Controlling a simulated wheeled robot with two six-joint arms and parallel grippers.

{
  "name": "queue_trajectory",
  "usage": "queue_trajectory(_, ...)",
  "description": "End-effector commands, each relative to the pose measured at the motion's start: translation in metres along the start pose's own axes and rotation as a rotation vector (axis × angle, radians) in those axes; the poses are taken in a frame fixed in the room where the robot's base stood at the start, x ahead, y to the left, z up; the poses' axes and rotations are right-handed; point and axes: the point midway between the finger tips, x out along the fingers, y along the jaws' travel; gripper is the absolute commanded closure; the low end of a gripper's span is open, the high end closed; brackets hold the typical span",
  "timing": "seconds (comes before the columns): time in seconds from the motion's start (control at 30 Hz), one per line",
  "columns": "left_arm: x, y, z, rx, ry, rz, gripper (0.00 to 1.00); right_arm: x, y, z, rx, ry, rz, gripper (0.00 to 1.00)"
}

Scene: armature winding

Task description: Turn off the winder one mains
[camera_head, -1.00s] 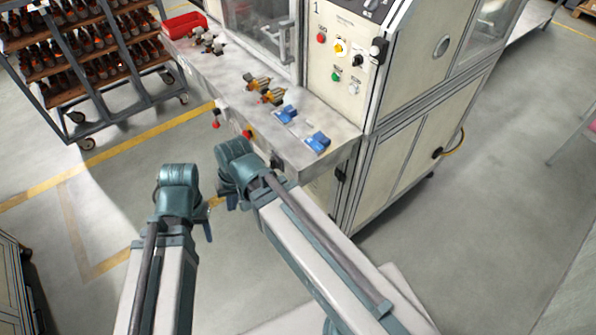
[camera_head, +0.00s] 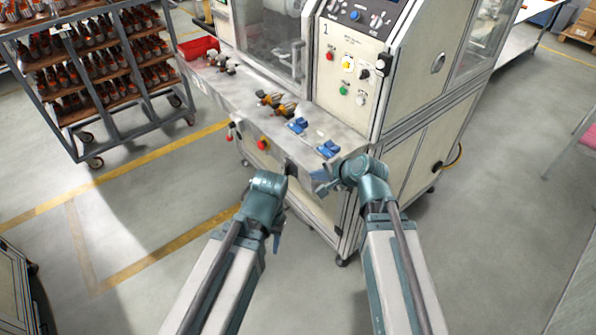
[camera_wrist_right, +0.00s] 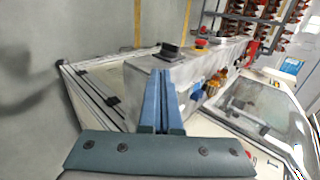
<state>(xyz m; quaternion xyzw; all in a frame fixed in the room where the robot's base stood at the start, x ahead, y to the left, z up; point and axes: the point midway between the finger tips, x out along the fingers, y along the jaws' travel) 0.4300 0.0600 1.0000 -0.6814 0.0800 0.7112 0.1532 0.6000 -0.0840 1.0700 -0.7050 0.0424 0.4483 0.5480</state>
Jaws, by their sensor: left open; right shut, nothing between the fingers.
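The winder marked "1" has a cream control panel (camera_head: 348,70) with red, yellow, green and white buttons. A black rotary knob (camera_head: 364,74) and a larger black switch (camera_head: 382,65) at the panel's right edge show in the head view; I cannot tell from labels which is the mains. My right gripper (camera_head: 323,186) is shut and empty by the bench's front right corner, below the panel and apart from the switches. Its closed blue fingers (camera_wrist_right: 161,100) show in the right wrist view. My left gripper (camera_head: 277,238) is open, low in front of the bench.
The metal bench ledge (camera_head: 225,92) carries blue fixtures (camera_head: 328,149), copper-wound parts (camera_head: 275,102) and a red bin (camera_head: 198,47). A red stop button (camera_head: 262,144) and a black box (camera_head: 292,168) sit on its front. A loaded rack (camera_head: 92,70) stands left. Floor in front is clear.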

Motion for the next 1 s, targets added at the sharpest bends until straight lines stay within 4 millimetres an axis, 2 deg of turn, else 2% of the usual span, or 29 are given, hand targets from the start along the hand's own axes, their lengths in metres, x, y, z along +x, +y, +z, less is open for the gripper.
queue_trajectory(0.17, 0.002, 0.0, 0.0, 0.0, 0.0, 0.0, 0.5, 0.002, 0.001, 0.0, -0.002, 0.0, 0.001, 1.0)
queue_trajectory(0.27, 0.008, 0.001, -0.001, 0.0, 0.0, 0.0, 0.5, 0.011, 0.002, 0.0, -0.004, -0.001, 0.002, 1.0)
queue_trajectory(0.77, 0.075, 0.007, -0.004, -0.001, 0.0, 0.0, 0.5, 0.108, 0.003, -0.001, -0.005, -0.002, 0.001, 1.0)
queue_trajectory(0.83, 0.068, 0.006, -0.004, -0.001, 0.0, 0.0, 0.5, 0.112, -0.009, -0.001, -0.005, -0.002, 0.002, 1.0)
queue_trajectory(1.0, 0.068, 0.006, -0.004, -0.001, 0.0, 0.0, 0.5, 0.124, -0.022, 0.0, -0.005, -0.001, 0.002, 1.0)
